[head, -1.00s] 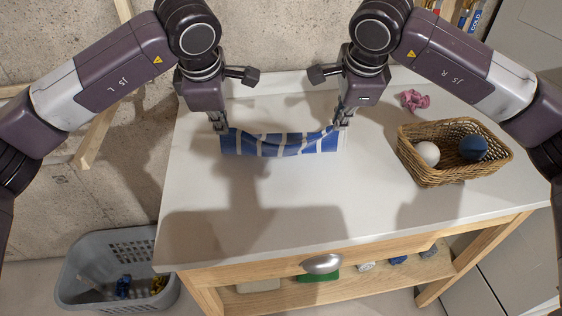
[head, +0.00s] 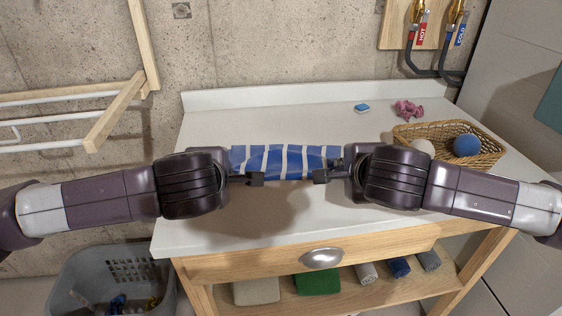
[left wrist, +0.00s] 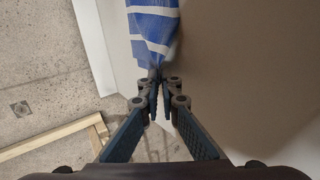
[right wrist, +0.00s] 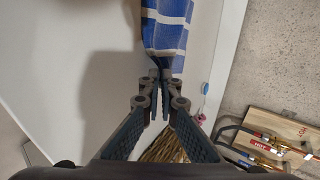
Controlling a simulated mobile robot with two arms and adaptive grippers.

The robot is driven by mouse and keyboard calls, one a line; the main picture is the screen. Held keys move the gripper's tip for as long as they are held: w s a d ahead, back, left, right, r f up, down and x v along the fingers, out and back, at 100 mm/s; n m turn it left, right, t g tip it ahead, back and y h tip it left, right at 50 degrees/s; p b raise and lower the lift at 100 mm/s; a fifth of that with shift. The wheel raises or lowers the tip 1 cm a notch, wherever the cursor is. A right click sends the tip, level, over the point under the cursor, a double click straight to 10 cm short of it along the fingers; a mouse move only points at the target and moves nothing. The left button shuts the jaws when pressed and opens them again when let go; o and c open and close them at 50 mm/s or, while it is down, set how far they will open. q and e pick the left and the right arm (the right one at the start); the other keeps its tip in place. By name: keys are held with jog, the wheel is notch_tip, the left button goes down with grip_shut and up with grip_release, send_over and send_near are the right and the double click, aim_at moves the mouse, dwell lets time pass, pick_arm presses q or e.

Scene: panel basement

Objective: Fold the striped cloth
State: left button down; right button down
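The blue-and-white striped cloth (head: 285,160) is stretched between my two grippers over the white worktop (head: 225,232). My left gripper (left wrist: 157,84) is shut on one end of it; the cloth (left wrist: 155,30) narrows into the fingertips in the left wrist view. My right gripper (right wrist: 160,76) is shut on the other end; the cloth (right wrist: 165,32) gathers at its fingertips in the right wrist view. In the head view my wrists cover most of the fingers. Shadows lie on the worktop around the cloth. I cannot tell whether its lower edge touches the top.
A wicker basket (head: 489,157) with a white ball (head: 423,147) and a blue ball (head: 467,145) stands at the right. A grey laundry basket (head: 75,280) is at lower left. The worktop's front is clear.

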pick_arm(q)
jog(key=shift+s, duration=0.1)
jog(key=c, duration=1.9)
grip_release()
pick_arm(e)
jog(key=c, duration=1.9)
grip_release()
